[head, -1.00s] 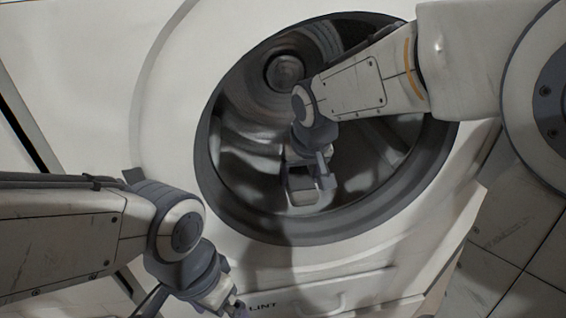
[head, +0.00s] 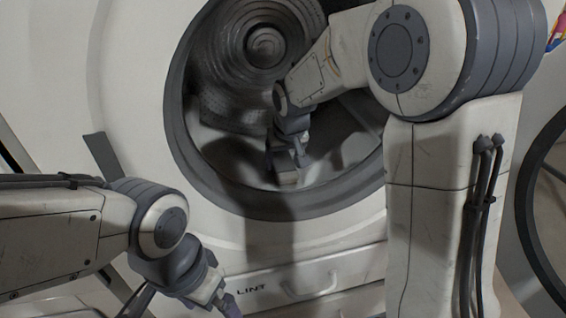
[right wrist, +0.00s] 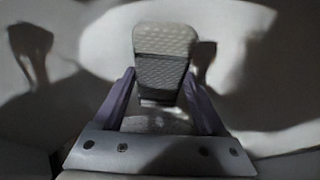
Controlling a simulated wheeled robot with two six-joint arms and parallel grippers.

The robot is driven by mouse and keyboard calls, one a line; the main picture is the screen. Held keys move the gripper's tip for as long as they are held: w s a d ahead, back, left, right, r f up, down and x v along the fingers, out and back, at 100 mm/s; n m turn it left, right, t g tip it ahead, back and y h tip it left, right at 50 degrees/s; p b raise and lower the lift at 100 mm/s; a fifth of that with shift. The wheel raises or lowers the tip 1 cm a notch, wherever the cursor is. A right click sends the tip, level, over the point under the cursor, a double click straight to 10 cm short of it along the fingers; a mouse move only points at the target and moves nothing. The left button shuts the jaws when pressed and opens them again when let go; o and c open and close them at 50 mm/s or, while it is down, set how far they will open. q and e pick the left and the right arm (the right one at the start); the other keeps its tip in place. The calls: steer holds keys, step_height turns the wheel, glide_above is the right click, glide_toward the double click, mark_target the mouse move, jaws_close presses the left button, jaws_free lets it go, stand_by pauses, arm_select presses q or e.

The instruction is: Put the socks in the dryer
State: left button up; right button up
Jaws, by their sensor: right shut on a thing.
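The white dryer (head: 120,60) fills the head view, its round opening facing me with the metal drum (head: 225,60) inside. My right arm reaches through the opening. My right gripper (head: 287,168) is inside the drum, low in the opening, shut on a pale grey, ribbed sock. In the right wrist view the sock (right wrist: 163,45) stands up between the purple fingers, in front of the pale drum wall. My left gripper (head: 222,298) hangs outside, below the opening at the lower left, near the lint drawer. Its jaws are too small and turned away to read. No other sock shows.
The opening's dark rim (head: 180,150) surrounds my right arm. A lint drawer (head: 310,284) with a handle is below the opening. A dark round ring (head: 528,190) stands at the far right, with a small colourful patch (head: 558,32) above it.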

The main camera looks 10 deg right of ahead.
mark_target(285, 168)
steer(key=shift+f, duration=0.15)
steer(key=o, duration=1.4)
steer(key=p+v, duration=0.2)
steer(key=v, duration=0.4)
steer(key=shift+r+p, duration=0.4)
steer(key=shift+s+r, duration=0.3)
steer(key=shift+r, duration=0.2)
steer(key=shift+f, duration=0.1)
